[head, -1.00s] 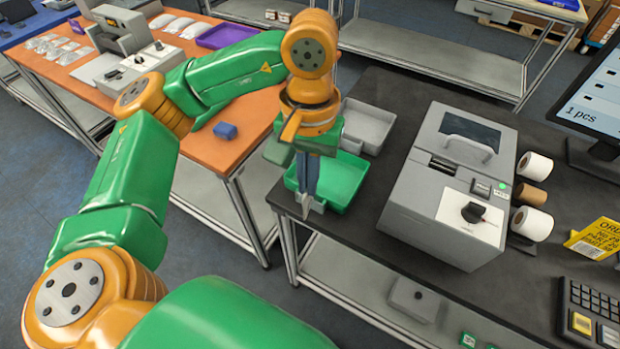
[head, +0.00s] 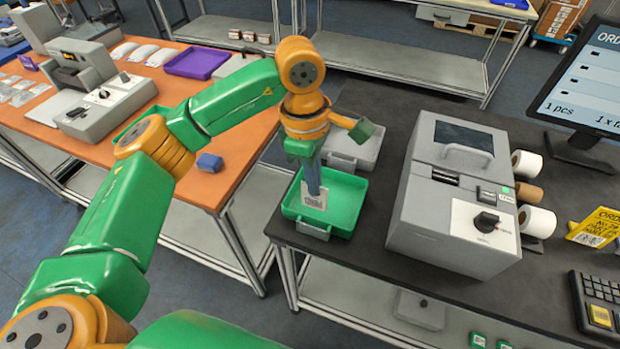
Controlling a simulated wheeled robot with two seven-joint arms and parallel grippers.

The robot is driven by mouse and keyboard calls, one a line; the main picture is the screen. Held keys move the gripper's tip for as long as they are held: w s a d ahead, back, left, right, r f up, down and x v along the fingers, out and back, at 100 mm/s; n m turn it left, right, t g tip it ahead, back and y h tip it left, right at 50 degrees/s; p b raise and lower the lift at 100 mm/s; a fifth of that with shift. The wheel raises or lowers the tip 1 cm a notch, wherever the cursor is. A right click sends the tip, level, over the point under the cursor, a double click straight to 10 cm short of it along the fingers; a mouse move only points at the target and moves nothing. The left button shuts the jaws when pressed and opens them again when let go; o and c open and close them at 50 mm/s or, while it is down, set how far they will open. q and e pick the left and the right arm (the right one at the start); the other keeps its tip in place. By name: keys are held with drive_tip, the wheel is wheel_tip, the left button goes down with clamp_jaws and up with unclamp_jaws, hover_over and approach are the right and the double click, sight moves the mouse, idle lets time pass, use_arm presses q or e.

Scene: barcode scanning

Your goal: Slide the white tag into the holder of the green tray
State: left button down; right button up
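The green tray (head: 347,205) sits on the dark table near its left front corner. A small grey holder (head: 314,230) is on the tray's front wall. My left gripper (head: 313,186) points down over the tray's front left part. It is shut on the white tag (head: 314,198), which hangs upright below the fingertips with its printed face toward me. The tag's lower edge shows just above the holder in the picture; I cannot tell its exact height or whether they touch. My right gripper is not in view.
A grey tray (head: 354,149) stands behind the green one. A grey label printer (head: 455,200) with white rolls (head: 537,220) stands to the right. An orange table (head: 190,125) is at the left, with a blue block (head: 210,162) on it. Dark table between tray and printer is clear.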

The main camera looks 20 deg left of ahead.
sight(315, 208)
use_arm(q)
wheel_tip(315, 208, down, 6)
drive_tip(key=b, duration=0.4)
drive_tip(key=shift+r, duration=0.1)
drive_tip(key=shift+f+b, duration=0.85)
drive_tip(key=shift+b, duration=0.15)
drive_tip(key=c, duration=1)
unclamp_jaws()
drive_tip(key=shift+r, duration=0.3)
drive_tip(key=r, duration=0.4)
drive_tip(key=r+b, duration=0.1)
drive_tip(key=r, duration=0.1)
drive_tip(key=shift+a+r, duration=0.3)
